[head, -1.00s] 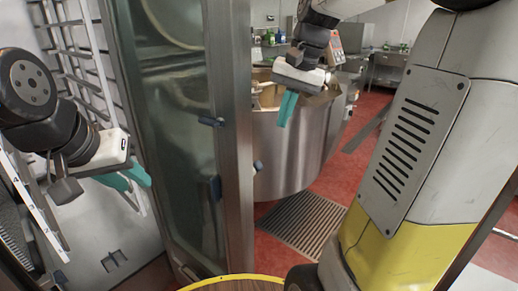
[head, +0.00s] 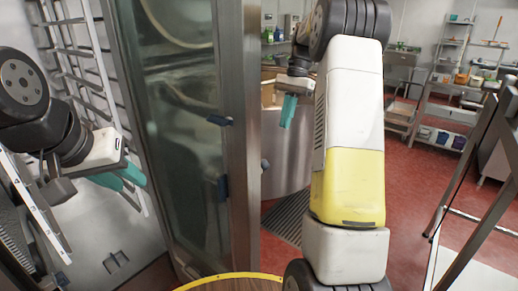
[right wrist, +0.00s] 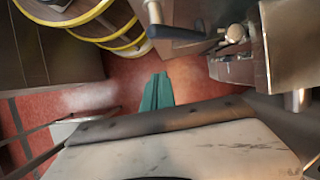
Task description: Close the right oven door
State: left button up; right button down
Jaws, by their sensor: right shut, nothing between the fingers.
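A white ladder-like rack (head: 85,65) is at left. A large steel kettle (head: 285,165) stands behind the door edge, beside a floor grate (head: 288,216). A dark slanted frame (head: 462,165) stands at right. Shelves (head: 450,120) are at back right, with open red floor before them.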

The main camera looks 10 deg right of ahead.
jog(key=s+a+f, duration=0.4)
jog(key=a+f, duration=0.1)
jog(key=f, duration=0.3)
jog(key=shift+s+a+f, duration=0.2)
jog(key=shift+s+a, duration=0.2)
